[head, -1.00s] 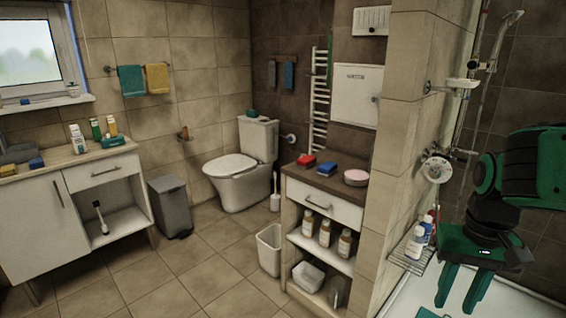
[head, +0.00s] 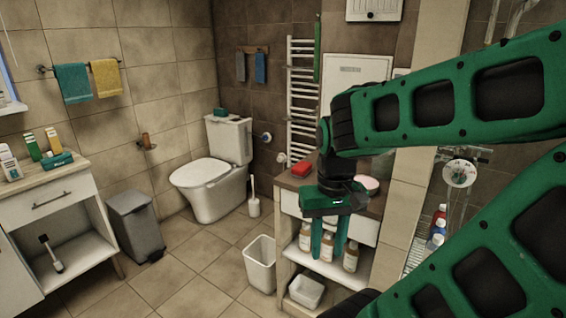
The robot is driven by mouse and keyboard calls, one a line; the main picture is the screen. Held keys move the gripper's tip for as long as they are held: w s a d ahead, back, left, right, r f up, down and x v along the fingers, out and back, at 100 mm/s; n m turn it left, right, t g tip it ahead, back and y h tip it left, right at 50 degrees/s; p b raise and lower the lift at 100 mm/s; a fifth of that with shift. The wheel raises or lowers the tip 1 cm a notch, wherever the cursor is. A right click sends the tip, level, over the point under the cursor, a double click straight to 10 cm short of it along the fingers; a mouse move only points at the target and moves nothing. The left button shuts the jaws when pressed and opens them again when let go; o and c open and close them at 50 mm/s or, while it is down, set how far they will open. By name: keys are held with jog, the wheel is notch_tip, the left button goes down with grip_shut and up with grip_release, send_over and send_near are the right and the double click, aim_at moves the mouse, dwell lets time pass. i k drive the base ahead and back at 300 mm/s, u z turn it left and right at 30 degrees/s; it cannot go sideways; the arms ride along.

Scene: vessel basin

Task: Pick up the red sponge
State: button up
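The red sponge (head: 302,168) lies on the dark top of the small cabinet (head: 291,183), near its back left corner. My gripper (head: 328,246) points down in front of the cabinet, to the right of and nearer than the sponge. The sponge is in plain view, just left of my wrist. My arm covers much of the middle of the cabinet top.
A pink round item (head: 368,183) is on the cabinet's right side. Several bottles (head: 305,236) stand on the shelf below. A white bin (head: 260,264) stands on the floor to the left. The tiled wall edge (head: 405,215) borders the cabinet's right.

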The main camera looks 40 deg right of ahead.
aim_at(301, 170)
jog(key=z, duration=0.4)
jog(key=i, duration=1.1)
jog(key=z, duration=0.6)
